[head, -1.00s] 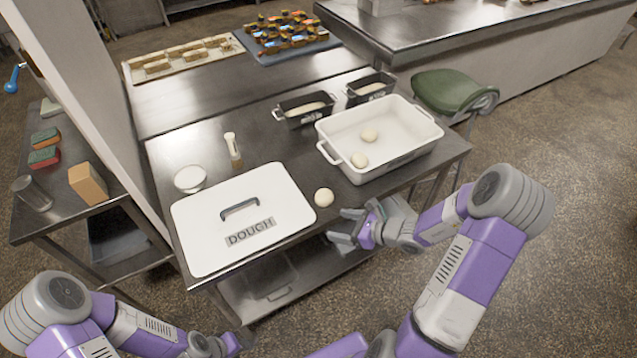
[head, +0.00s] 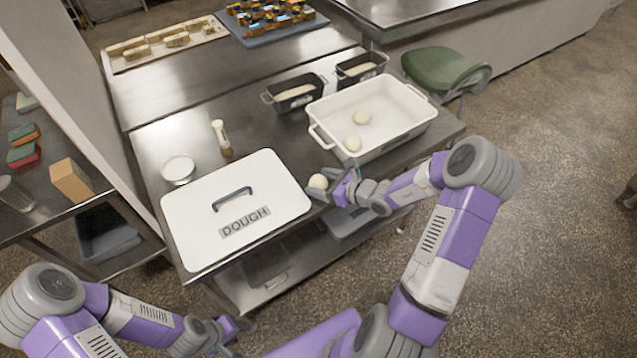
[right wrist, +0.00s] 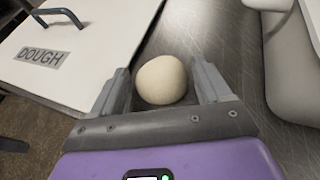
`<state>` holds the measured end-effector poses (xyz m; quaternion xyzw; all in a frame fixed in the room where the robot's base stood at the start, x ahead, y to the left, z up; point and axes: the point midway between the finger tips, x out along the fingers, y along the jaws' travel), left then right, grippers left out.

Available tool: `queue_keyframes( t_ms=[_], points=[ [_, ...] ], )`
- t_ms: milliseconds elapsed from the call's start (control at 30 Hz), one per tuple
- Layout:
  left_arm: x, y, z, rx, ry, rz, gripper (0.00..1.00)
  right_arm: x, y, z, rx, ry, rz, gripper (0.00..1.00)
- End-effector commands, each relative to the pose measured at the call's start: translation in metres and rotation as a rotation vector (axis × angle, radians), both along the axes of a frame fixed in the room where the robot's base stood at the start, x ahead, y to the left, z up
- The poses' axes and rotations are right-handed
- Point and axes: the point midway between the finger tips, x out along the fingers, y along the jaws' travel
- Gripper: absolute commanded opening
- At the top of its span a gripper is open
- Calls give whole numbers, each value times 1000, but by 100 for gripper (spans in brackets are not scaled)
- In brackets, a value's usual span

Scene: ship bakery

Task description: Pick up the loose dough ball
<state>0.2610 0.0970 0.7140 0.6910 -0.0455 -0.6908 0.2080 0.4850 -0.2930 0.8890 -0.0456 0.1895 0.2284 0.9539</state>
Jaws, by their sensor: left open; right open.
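The loose dough ball (head: 318,182) is pale and round and rests on the steel table just right of the white lid marked DOUGH. It also shows in the right wrist view (right wrist: 161,80), between the two fingers. My right gripper (head: 325,186) is open, with a finger on either side of the ball; in the right wrist view (right wrist: 165,88) a small gap shows beside the right finger, while the left finger is very close to the ball. My left gripper (head: 240,328) is open and empty, low in front of the table.
The DOUGH lid (head: 280,185) lies flat left of the ball. A white tub (head: 395,140) with two dough balls stands to the right. Black loaf tins (head: 293,100), a brush (head: 221,138) and a small white round container (head: 178,168) are behind. A green stool (head: 440,70) stands beyond the tub.

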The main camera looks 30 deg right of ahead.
Motion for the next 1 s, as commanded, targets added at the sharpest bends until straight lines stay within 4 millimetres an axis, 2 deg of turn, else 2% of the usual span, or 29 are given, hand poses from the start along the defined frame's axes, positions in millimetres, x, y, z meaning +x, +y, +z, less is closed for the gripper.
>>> queue_keyframes(
  t_ms=[67, 367, 667, 767, 1000],
  points=[
    [0, 0, 0, 0, 0, 0, 43, 0, 0, 0, 0, 0, 0, 77],
    [0, 0, 0, 0, 0, 0, 43, 0, 0, 0, 0, 0, 0, 31],
    [0, 0, 2, 0, 0, 0, 43, 0, 0, 7, -1, -2, 1, 31],
    [0, 0, 6, 0, 0, 0, 43, 0, -1, 22, -4, -4, 1, 31],
    [0, 0, 20, 0, 0, 0, 43, 0, 0, 72, -5, -4, 3, 31]
  ],
)
